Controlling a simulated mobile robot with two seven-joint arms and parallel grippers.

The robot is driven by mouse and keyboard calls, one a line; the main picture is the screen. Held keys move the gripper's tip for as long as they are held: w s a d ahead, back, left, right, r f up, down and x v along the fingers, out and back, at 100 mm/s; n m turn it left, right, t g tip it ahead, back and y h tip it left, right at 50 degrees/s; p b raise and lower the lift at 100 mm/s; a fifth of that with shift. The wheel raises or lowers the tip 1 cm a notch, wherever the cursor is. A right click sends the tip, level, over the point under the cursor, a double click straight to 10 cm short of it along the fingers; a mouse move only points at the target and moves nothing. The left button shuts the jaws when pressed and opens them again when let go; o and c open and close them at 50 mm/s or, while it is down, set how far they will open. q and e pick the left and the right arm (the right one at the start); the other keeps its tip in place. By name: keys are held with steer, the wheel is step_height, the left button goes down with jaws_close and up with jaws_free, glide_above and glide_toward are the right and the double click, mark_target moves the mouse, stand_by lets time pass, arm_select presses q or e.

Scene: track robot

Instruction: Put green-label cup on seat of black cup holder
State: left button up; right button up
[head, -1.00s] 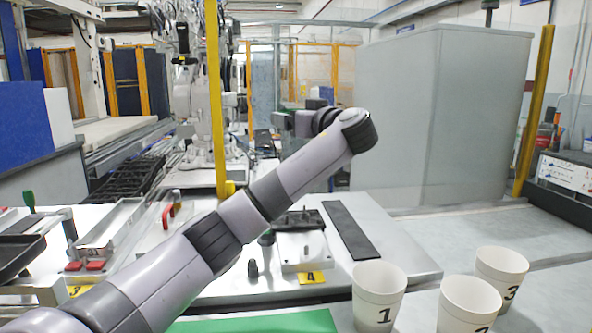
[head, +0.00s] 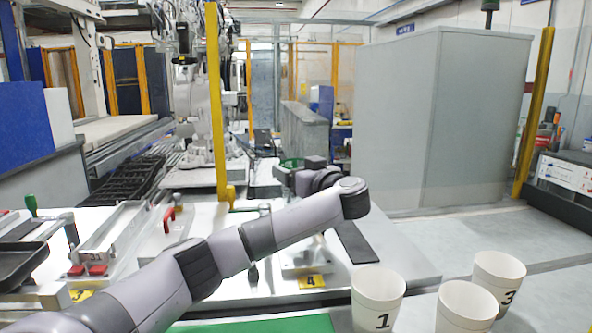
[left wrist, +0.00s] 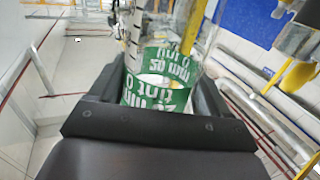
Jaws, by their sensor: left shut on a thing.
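The green-label cup is clear with a green band and white lettering. It shows in the left wrist view (left wrist: 158,62) between the dark fingers of my left gripper (left wrist: 160,98), which are shut on it. In the head view, a bit of its green (head: 291,162) shows beyond my left wrist, above the far side of the table. My left gripper's fingertips are mostly hidden there. The black cup holder is not clearly visible; my forearm covers part of the white fixture (head: 303,268) behind the yellow "4" tag. My right gripper is not in view.
White paper cups numbered 1 (head: 378,298) and 3 (head: 499,277), and another white cup (head: 466,306), stand at the front right. A black strip (head: 354,243) lies on the table. A yellow post (head: 217,110) rises behind my arm. A green mat (head: 270,325) lies in front.

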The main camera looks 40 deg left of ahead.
arm_select(q)
steer(key=shift+f, duration=0.15)
steer(key=o, duration=1.3)
steer(key=shift+r+b+v, duration=0.1)
steer(key=shift+b+v, duration=0.4)
steer(key=shift+v, duration=1.35)
steer(key=shift+r+b+v, duration=0.15)
steer(key=shift+b+v, duration=0.35)
steer(key=shift+v, duration=1.4)
